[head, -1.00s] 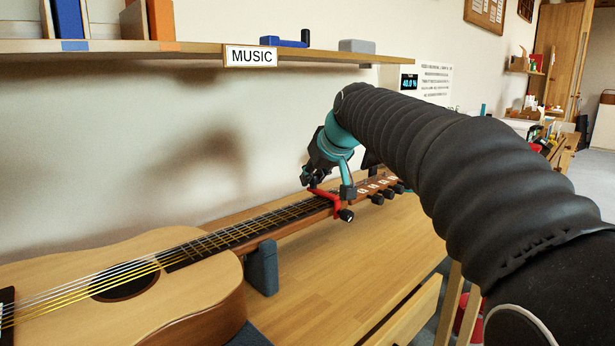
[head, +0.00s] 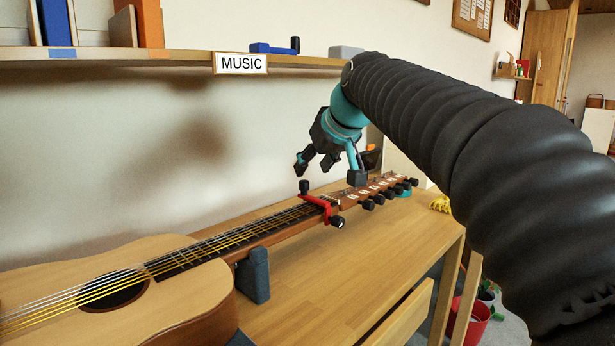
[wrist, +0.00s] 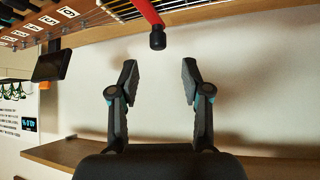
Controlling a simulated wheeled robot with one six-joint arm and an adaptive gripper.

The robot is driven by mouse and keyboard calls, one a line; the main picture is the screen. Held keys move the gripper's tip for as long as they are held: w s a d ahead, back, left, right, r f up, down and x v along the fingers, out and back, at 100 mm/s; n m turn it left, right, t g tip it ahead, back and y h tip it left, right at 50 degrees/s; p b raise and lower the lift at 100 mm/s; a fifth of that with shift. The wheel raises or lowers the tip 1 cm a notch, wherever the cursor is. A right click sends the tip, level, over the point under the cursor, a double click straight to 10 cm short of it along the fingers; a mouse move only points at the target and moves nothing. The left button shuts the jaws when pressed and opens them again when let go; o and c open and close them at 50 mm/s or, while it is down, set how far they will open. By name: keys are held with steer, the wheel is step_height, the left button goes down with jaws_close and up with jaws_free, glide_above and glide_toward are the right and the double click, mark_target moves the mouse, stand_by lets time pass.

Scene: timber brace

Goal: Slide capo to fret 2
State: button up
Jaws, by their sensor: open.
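The acoustic guitar (head: 105,275) lies on the wooden bench, its neck running up to the right to the headstock. The red capo (head: 318,203) sits across the neck near the headstock, with black knobs at its ends. Its exact fret is too small to tell. My gripper (head: 328,168) is open and empty, above and behind the capo and apart from it. In the wrist view, my gripper (wrist: 157,65) has its two fingers spread, and the red capo (wrist: 147,12) with its black knob shows just beyond the fingertips.
A grey neck support (head: 254,275) stands under the guitar neck. A shelf (head: 185,60) with books and a MUSIC sign hangs on the wall above. The bench (head: 385,240) is clear in front of the neck. A red bucket (head: 470,325) stands on the floor at right.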

steer(key=shift+v, duration=2.35)
steer(key=s+d+f+m+g+h, duration=0.1)
steer(key=s+d+f, duration=0.2)
steer(key=s+f, duration=0.6)
steer(key=s+d+f+m+h, duration=0.1)
steer(key=s+d+f+m, duration=0.1)
steer(key=s+f, duration=0.7)
steer(key=s+d+f+m+g+h, duration=0.1)
steer(key=s+d+f+m, duration=0.1)
steer(key=s+d+f, duration=0.3)
steer(key=s+f, duration=0.4)
steer(key=f, duration=0.3)
steer(key=shift+s+g+h, duration=0.3)
steer(key=shift+h, duration=0.1)
